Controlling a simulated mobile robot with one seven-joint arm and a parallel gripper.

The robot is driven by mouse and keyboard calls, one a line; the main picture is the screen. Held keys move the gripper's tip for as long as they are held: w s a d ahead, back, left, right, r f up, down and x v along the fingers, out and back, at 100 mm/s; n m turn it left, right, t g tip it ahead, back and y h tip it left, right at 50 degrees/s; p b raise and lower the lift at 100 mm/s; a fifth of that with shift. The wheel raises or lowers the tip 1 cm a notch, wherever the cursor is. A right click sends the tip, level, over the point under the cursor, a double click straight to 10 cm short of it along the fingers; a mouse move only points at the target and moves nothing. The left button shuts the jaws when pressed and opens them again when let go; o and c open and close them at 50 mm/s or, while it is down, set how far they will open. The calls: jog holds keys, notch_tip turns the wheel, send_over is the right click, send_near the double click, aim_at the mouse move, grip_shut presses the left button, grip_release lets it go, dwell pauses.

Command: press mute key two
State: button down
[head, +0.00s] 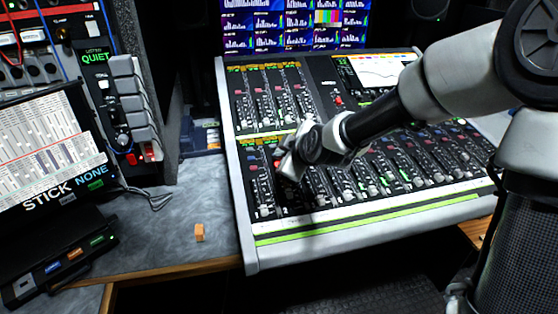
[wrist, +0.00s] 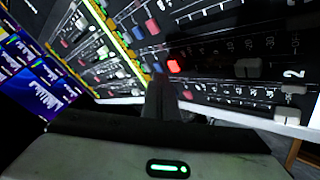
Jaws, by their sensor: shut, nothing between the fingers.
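The mixing console (head: 365,215) stands in front of me with rows of channel strips and faders. In the wrist view, a bright red key (wrist: 173,66) lies at the end of the channel strip marked 2 (wrist: 293,74). I take it as mute key two, though no mute label is readable. My gripper (head: 286,168) is over the left part of the lower fader bank. In the wrist view its dark fingers (wrist: 161,98) are together and empty, with their tips just beside the red key. I cannot tell whether they touch the console. The gripper hides some strips in the head view.
A small orange block (head: 199,232) sits on the grey desk left of the console. A tablet (head: 50,150) and a rack of switches stand farther left. Monitors (head: 295,25) are behind.

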jog(key=shift+r, duration=0.15)
jog(key=r+p, duration=0.3)
jog(key=r, duration=0.1)
jog(key=r+p, duration=0.1)
jog(key=p, duration=0.1)
jog(key=shift+s+d+r+p, duration=0.1)
jog(key=shift+s+r+p, duration=0.2)
jog(key=shift+s+r, duration=0.1)
